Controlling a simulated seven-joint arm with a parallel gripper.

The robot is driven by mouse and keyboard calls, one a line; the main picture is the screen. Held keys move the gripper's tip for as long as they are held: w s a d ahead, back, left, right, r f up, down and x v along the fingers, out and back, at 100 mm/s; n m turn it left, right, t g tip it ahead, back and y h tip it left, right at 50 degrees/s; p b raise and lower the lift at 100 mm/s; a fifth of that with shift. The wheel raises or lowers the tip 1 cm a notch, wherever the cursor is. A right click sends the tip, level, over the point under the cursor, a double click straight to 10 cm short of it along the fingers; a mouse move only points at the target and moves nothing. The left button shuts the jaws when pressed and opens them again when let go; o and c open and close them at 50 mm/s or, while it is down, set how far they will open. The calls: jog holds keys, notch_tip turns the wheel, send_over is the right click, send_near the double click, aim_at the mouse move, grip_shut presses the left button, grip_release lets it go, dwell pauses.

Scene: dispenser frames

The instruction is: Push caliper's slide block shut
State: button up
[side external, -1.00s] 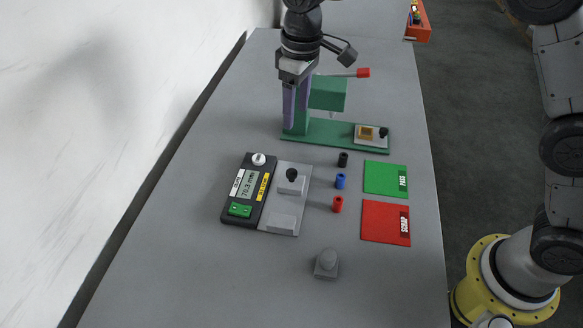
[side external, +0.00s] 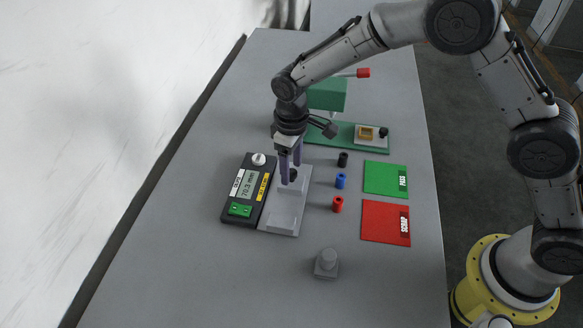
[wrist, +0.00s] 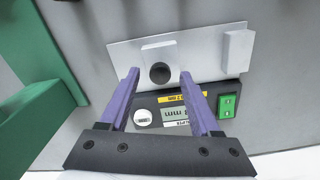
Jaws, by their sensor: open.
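The caliper is a light grey plate (side external: 283,209) beside a black readout unit (side external: 249,190), which shows about 70.3 mm. Its slide block (wrist: 157,50) is a light grey block with a black knob (wrist: 160,73). The block stands apart from the fixed end block (wrist: 238,52), with bare plate between them. My gripper (side external: 290,178) is open over the slide block, fingers pointing down. In the wrist view the knob shows between the two purple fingertips, with a gap on each side. I cannot tell the exact fingertip height or whether they touch the block.
Black, blue (side external: 340,181) and red (side external: 337,204) small cylinders stand right of the caliper. Beyond them lie a green PASS mat (side external: 380,179) and a red SCRAP mat (side external: 380,222). A green press (side external: 326,95) stands behind. A grey knobbed block (side external: 326,265) is in front.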

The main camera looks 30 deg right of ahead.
jog(key=shift+f, duration=0.55)
grip_shut()
dwell(1.1)
